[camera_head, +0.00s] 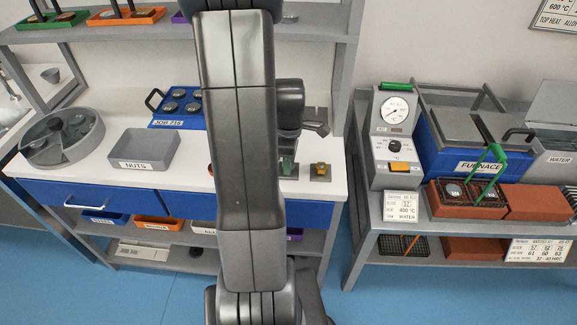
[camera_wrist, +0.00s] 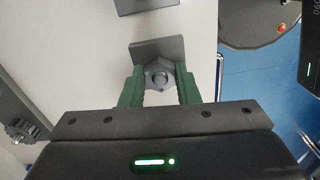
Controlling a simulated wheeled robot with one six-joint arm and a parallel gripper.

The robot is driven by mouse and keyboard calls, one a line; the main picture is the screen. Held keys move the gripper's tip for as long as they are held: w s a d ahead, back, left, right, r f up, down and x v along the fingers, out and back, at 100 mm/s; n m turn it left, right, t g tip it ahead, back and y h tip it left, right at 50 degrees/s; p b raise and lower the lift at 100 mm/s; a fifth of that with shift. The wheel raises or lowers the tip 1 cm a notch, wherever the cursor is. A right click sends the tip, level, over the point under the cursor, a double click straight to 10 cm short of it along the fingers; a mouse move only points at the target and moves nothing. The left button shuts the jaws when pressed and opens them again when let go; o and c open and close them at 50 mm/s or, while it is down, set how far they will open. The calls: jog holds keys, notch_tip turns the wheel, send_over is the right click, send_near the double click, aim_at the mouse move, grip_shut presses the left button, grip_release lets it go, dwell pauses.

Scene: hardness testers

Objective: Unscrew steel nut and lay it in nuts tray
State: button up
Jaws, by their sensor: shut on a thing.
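The steel nut (camera_wrist: 158,76) is a grey hexagon around a stud end, in front of a grey plate (camera_wrist: 150,46) in the wrist view. My gripper (camera_wrist: 158,82) has its green fingers shut on the nut, one on each side. In the head view my gripper (camera_head: 288,167) is low over the white bench, partly behind my arm, and the nut cannot be made out there. The nuts tray (camera_head: 136,165) is a grey open box labelled NUTS, left of my arm on the bench. It looks empty.
A round grey divided tray (camera_head: 40,152) stands left of the nuts tray. A blue tray (camera_head: 157,106) with several dark round pieces is behind it. A small block with a yellow nut (camera_head: 320,171) sits right of my gripper. A furnace bench (camera_head: 380,222) stands further right.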

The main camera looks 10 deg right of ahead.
jog(key=shift+n, duration=0.5)
jog(key=shift+r, duration=0.15)
jog(key=shift+r+p, duration=1.35)
jog(key=shift+r, duration=0.25)
